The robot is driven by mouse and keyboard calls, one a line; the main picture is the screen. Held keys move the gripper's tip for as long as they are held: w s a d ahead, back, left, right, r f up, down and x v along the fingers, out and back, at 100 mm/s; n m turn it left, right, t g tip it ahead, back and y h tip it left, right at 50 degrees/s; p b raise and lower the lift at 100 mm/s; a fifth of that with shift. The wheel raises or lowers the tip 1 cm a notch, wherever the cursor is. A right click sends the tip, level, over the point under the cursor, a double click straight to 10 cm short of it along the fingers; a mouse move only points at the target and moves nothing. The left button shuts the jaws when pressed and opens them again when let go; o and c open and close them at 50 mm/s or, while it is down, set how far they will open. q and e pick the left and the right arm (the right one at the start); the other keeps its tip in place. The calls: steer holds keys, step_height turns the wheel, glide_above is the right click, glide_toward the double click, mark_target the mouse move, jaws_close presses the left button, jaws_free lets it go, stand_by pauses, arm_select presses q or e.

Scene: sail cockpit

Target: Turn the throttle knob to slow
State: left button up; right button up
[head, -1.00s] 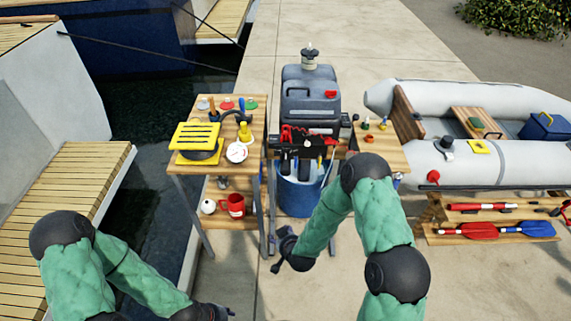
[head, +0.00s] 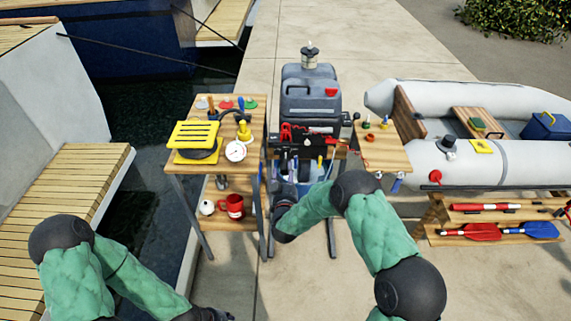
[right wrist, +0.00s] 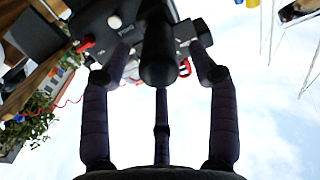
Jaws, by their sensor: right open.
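The throttle knob (right wrist: 158,55) looks like a black, rounded cylindrical grip pointing at the camera in the right wrist view. It projects from a dark housing (right wrist: 108,18) with small printed marks too blurred to read. My right gripper (right wrist: 160,78) is open, with fingers to the left, right and below the knob; contact is not clear. In the head view my right gripper (head: 288,185) is low in front of the outboard motor (head: 310,100), and hides the knob there. My left gripper (head: 212,313) shows only partly at the bottom edge.
A wooden side table (head: 235,105) with a yellow item and gauge stands left of the motor. A small wooden shelf (head: 382,152) is on the right. A blue bucket (head: 318,170) sits below the motor. A grey inflatable boat (head: 490,165) is at far right.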

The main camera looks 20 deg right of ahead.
mark_target(285, 162)
steer(key=shift+b+x, duration=0.8)
steer(key=shift+x, duration=2.25)
steer(key=shift+f, duration=0.1)
steer(key=c, duration=1.1)
